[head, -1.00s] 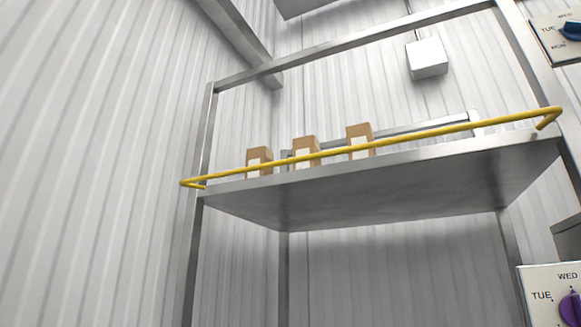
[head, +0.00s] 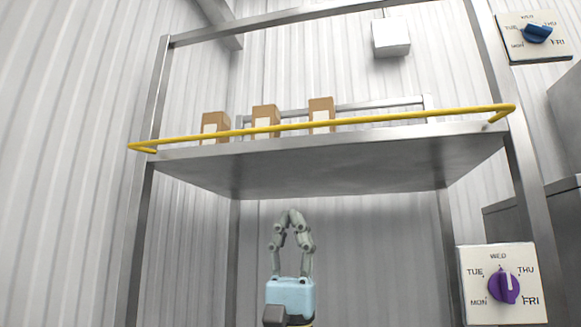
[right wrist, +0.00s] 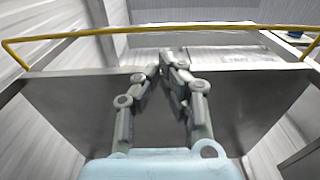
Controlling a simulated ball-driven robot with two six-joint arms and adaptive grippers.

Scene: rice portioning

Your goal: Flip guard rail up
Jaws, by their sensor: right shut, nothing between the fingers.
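The yellow guard rail (head: 380,122) runs along the front of the metal shelf (head: 330,168), a little above the shelf's front edge. Its bent ends reach back to the shelf's two sides. The rail also crosses the upper part of the right wrist view (right wrist: 160,28). My right gripper (head: 291,213) points up below the shelf in the head view, with its fingertips together and nothing between them. It is apart from the rail. In the right wrist view the closed fingertips (right wrist: 168,55) appear below the rail. My left gripper is out of view.
Three brown boxes (head: 265,116) stand on the shelf behind the rail. A dial with a purple knob (head: 503,285) is at the lower right, and one with a blue knob (head: 537,34) at the upper right. A white box (head: 391,37) is on the back wall.

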